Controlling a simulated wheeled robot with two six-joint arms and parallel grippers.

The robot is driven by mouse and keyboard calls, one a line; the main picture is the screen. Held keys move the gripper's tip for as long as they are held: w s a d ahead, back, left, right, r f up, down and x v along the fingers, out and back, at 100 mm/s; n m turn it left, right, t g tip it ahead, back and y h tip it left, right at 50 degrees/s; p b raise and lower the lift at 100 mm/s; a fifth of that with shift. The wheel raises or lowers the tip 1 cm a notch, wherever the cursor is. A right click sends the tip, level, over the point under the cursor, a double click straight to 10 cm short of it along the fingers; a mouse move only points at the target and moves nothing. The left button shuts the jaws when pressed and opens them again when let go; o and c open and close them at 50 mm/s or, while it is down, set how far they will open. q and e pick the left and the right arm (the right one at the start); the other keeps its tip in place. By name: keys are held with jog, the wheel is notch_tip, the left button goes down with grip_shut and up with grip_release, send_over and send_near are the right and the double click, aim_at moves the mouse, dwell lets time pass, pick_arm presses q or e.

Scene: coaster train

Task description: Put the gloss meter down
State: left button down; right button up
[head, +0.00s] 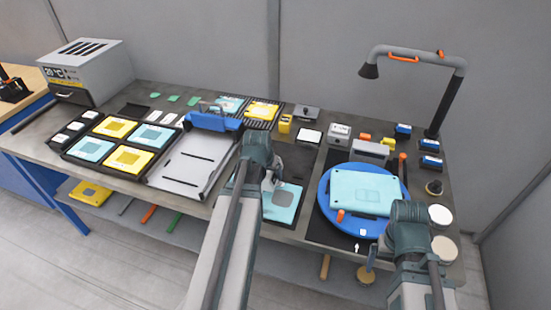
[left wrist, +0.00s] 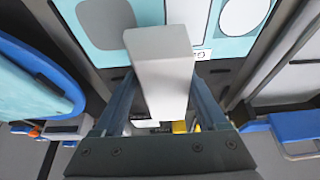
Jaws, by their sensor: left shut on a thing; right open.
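My left gripper (head: 268,182) is shut on a pale grey block, which I take to be the gloss meter (head: 275,180). In the left wrist view the meter (left wrist: 160,65) sits between the two fingers of the left gripper (left wrist: 160,90). It is over or near a teal panel (head: 281,212) with a dark grey patch, also in the left wrist view (left wrist: 90,52). I cannot tell whether the meter touches the panel. My right gripper (head: 395,240) is open near the blue turntable's front right edge; its fingers are mostly hidden by my arm.
A blue turntable (head: 328,212) carries a teal panel (head: 362,193). A grey sliding tray (head: 184,165) with a blue bar is left of the meter. A black lamp stand (head: 448,100) rises at the back right. Small instruments crowd the back (head: 340,132).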

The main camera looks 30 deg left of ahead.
pick_arm(q)
jog(key=w+a, duration=0.1)
jog(key=w, duration=0.3)
jog(key=w+a+f+b, duration=0.1)
jog(key=w+a, duration=0.1)
jog(key=w, duration=0.3)
jog(key=w+a, duration=0.2)
jog(key=w, duration=0.3)
jog(key=shift+w+f, duration=0.15)
jog(key=b+x, duration=0.4)
jog(key=shift+s+f, duration=0.1)
jog(key=shift+s, duration=0.2)
grip_release()
jog(key=p+v, duration=1.1)
jog(key=v, duration=0.1)
